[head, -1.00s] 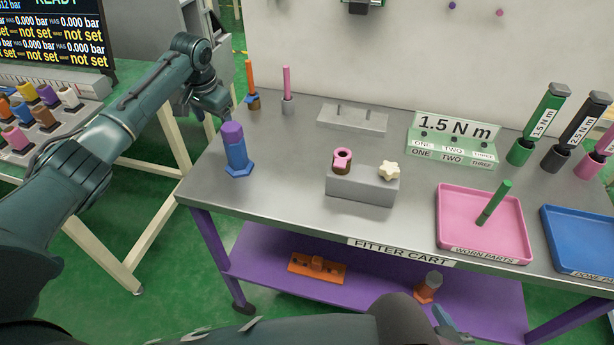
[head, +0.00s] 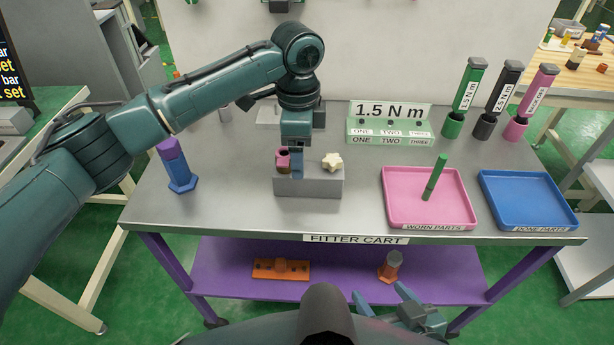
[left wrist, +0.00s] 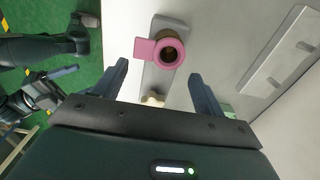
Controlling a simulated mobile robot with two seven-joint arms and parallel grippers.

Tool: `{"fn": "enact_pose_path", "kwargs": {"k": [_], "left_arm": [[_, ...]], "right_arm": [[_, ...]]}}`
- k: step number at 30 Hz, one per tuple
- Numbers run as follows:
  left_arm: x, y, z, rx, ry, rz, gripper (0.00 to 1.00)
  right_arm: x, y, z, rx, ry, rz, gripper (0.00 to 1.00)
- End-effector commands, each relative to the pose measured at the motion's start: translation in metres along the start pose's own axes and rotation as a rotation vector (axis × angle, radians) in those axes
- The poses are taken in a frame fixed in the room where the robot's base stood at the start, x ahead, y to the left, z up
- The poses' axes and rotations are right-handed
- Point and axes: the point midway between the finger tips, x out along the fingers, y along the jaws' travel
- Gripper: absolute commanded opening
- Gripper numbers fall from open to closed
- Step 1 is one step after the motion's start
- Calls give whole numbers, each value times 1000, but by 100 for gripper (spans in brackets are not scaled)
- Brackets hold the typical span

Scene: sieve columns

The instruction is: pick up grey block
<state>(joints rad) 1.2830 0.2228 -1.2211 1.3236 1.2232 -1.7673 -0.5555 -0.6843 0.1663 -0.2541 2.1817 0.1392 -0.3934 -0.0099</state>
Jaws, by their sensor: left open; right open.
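The grey block (head: 318,185) lies on the cart top. A pink collar on a brown post (head: 282,159) stands at its left end and a cream star-shaped knob (head: 332,161) at its right. In the left wrist view the block (left wrist: 157,78) runs between my open fingers, with the pink collar (left wrist: 160,46) beyond the fingertips. My left gripper (head: 297,172) is above the block, pointing down, near the pink collar; contact cannot be told. My right gripper (head: 382,294) is open and empty, low in front of the cart.
A blue bolt-like piece with a purple top (head: 178,168) stands left of the block. A pink tray (head: 400,205) holding a green rod and a blue tray (head: 530,200) lie to the right. A green 1.5 N m stand (head: 385,125) is behind, with torque drivers at right.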

Motion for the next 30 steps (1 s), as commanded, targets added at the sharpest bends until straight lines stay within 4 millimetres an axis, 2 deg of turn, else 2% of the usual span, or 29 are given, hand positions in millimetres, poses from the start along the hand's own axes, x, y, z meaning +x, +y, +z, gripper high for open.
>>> {"fn": "enact_pose_path", "kwargs": {"k": [5, 15, 24, 30], "left_arm": [[13, 0, 0, -1, 0, 0, 71], [57, -3, 0, -2, 0, 0, 71], [62, -3, 0, -2, 1, -1, 70], [62, -3, 0, -2, 1, -1, 54]], "right_arm": [[0, 0, 0, 0, 0, 0, 71], [0, 0, 0, 0, 0, 0, 71], [0, 0, 0, 0, 0, 0, 71], [0, 0, 0, 0, 0, 0, 71]]}}
